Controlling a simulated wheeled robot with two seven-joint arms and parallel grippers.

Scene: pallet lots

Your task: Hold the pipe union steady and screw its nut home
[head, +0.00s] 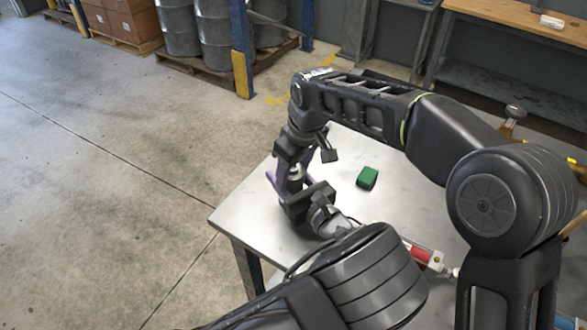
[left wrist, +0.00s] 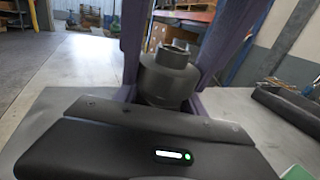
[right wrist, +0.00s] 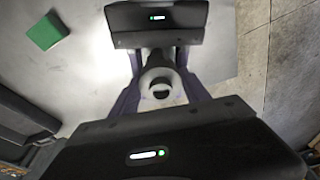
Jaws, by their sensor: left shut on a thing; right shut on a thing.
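The pipe union (left wrist: 168,78) is a dark grey, stepped cylinder standing between the purple fingers of my left gripper (left wrist: 182,45). In the head view my left gripper (head: 284,183) is shut on it above the metal table. My right gripper (head: 293,168) comes down from above, close to the left one, and is shut on the nut. In the right wrist view the nut (right wrist: 159,76) shows as a grey ring with a dark opening, between the purple fingers of my right gripper (right wrist: 160,88). How far the nut sits on the thread cannot be told. Arms and fingers hide much of both parts.
A green block (head: 367,178) lies on the metal table (head: 345,205), right of the grippers. A red and white cylinder (head: 422,254) lies near my arms. The table's left corner is clear. Drums (head: 215,25) on a pallet and a workbench (head: 520,20) stand behind.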

